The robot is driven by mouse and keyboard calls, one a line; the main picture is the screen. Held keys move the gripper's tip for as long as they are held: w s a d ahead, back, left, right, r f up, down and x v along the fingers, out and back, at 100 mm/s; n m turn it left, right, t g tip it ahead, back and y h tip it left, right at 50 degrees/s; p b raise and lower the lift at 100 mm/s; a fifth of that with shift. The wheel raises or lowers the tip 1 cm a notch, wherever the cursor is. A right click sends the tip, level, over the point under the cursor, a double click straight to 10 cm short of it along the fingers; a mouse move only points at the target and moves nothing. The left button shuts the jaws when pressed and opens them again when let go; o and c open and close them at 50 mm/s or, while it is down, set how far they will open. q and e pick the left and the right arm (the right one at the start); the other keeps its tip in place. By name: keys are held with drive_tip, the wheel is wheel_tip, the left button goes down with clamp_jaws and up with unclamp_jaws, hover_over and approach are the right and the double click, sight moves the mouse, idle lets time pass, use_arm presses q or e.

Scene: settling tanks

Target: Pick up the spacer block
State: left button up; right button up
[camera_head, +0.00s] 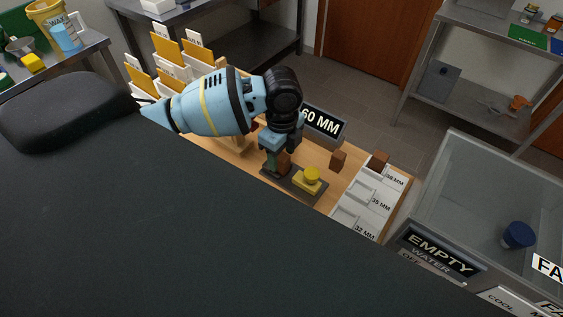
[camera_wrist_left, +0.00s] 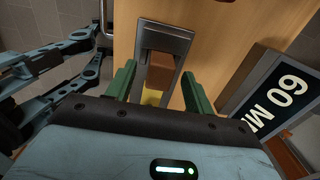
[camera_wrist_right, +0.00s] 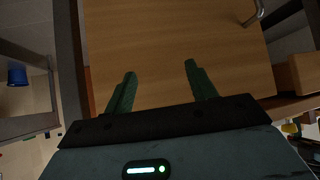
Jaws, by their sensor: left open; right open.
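Brown blocks show in the head view, and I cannot tell for certain which is the spacer block. One (camera_head: 284,161) is at my left gripper, on a dark plate (camera_head: 291,190) beside a yellow knob-like part (camera_head: 312,178). Another brown block (camera_head: 338,160) stands on the wooden table, and a third (camera_head: 379,160) sits at the 38 MM slot. My left gripper (camera_head: 278,160) points down, open. In the left wrist view a brown block (camera_wrist_left: 160,76) shows between its green fingers, within a grey frame (camera_wrist_left: 163,38). My right gripper (camera_wrist_right: 158,80) is open and empty, seen only in its wrist view.
A 60 MM sign (camera_head: 323,123) stands behind the plate. A white slotted tray (camera_head: 367,203) lies to the right, and a glass tank (camera_head: 495,200) beyond it. Card files (camera_head: 180,62) stand at left. A wooden panel (camera_wrist_right: 170,40) is before my right gripper.

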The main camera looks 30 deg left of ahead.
sight(282, 155)
use_arm(q)
drive_tip(key=shift+c, duration=0.2)
drive_tip(key=c, duration=1)
drive_tip(key=shift+c, duration=0.2)
drive_tip(key=shift+r, duration=0.1)
drive_tip(key=shift+r, duration=0.55)
wheel_tip(282, 155, up, 2)
drive_tip(key=shift+r, duration=0.2)
drive_tip(key=s+a, duration=0.2)
drive_tip(key=s, duration=0.5)
drive_tip(key=s+a+r, duration=0.1)
drive_tip(key=s+a, duration=0.1)
drive_tip(key=s, duration=0.6)
drive_tip(key=shift+s+a+r, duration=0.15)
drive_tip(key=shift+a, duration=0.2)
